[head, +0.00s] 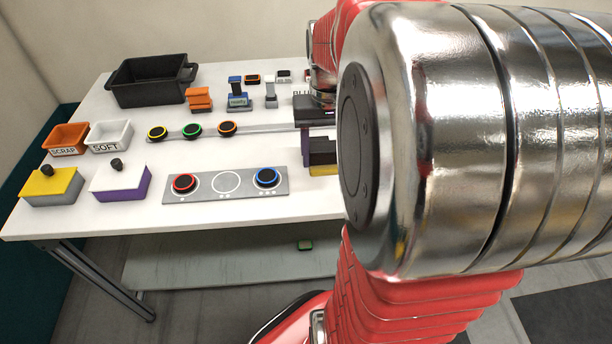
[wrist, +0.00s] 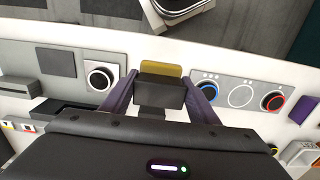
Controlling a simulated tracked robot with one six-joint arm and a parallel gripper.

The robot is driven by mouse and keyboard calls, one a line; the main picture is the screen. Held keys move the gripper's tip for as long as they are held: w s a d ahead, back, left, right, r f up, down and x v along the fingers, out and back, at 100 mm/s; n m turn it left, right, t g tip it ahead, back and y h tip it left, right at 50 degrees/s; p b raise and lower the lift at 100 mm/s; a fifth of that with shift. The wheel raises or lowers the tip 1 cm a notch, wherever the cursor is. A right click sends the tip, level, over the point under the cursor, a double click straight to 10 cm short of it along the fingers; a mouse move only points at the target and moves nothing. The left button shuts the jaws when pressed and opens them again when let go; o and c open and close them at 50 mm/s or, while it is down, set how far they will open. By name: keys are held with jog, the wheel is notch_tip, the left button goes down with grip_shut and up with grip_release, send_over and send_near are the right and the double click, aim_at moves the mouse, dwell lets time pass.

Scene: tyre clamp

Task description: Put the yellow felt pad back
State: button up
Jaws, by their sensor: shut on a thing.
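The yellow felt pad (wrist: 161,69) shows in the wrist view as a yellow strip at the far end of a dark block (wrist: 162,93). My gripper (wrist: 162,100) has its two purple fingers shut on the left and right sides of this block. In the head view the yellow pad (head: 323,170) shows under the dark block, right of the grey ring panel. One purple finger of my gripper (head: 306,147) is seen beside it. My arm hides the table further right. I cannot tell whether the pad touches the table.
The grey panel (head: 225,200) has a red ring, an empty outlined circle and a blue ring. Yellow-topped (head: 50,187) and white-topped (head: 120,183) boxes stand left. SCRAP (head: 66,138) and SOFT (head: 110,135) bins and a black crate (head: 150,83) stand behind. A round knob (wrist: 101,77) is near my left finger.

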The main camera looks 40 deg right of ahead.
jog(key=shift+f, duration=3.1)
jog(key=shift+f, duration=1.9)
jog(key=o, duration=0.9)
jog(key=shift+f, duration=0.1)
